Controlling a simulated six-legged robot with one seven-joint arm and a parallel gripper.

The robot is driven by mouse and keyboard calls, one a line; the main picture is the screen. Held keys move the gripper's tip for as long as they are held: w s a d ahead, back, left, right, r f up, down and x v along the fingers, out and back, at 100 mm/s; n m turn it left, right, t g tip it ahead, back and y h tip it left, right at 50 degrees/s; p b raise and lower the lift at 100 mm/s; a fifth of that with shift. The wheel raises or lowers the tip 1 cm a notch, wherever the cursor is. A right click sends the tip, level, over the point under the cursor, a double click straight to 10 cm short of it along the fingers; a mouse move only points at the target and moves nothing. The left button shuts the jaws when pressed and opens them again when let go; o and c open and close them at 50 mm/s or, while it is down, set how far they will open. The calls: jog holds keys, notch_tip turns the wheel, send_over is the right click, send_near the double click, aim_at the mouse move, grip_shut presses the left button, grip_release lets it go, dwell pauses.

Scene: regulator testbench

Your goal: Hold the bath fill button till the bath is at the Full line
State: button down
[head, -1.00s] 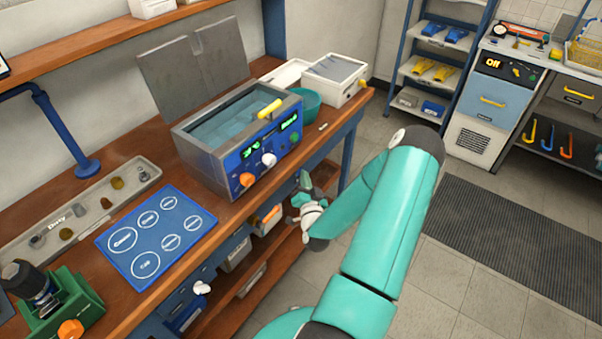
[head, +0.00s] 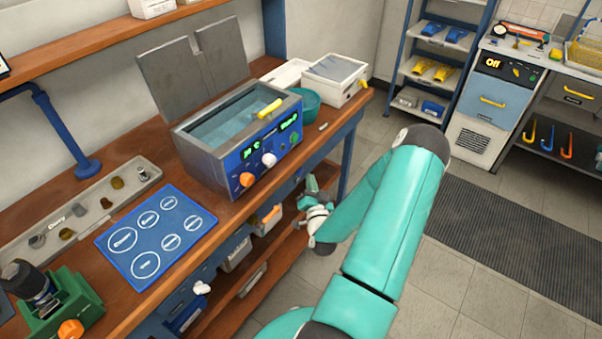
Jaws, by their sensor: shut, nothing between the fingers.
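The bath (head: 188,147) is a grey open-topped metal tank on the wooden bench, with its lid raised behind it. Clear bluish water (head: 236,120) stands inside below the rim. I cannot make out a Full line. Its blue front panel (head: 246,157) has lit green readouts, an orange knob (head: 247,180), a white knob (head: 268,160) and a small green button (head: 294,138). Which control is the fill button is not readable. My gripper (head: 309,181) is shut and empty, in front of the bench edge, below and right of the panel, touching none of the controls.
A yellow handle (head: 269,108) juts above the bath's front rim. A teal bowl (head: 309,103) and a white box (head: 336,78) stand to its right. A blue mat (head: 156,233) and a grey Dirty tray (head: 88,217) lie to its left. The floor beside the bench is open.

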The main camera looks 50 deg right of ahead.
jog(key=s, duration=0.4)
jog(key=shift+s+d, duration=0.15)
jog(key=shift+s, duration=0.1)
dwell(0.5)
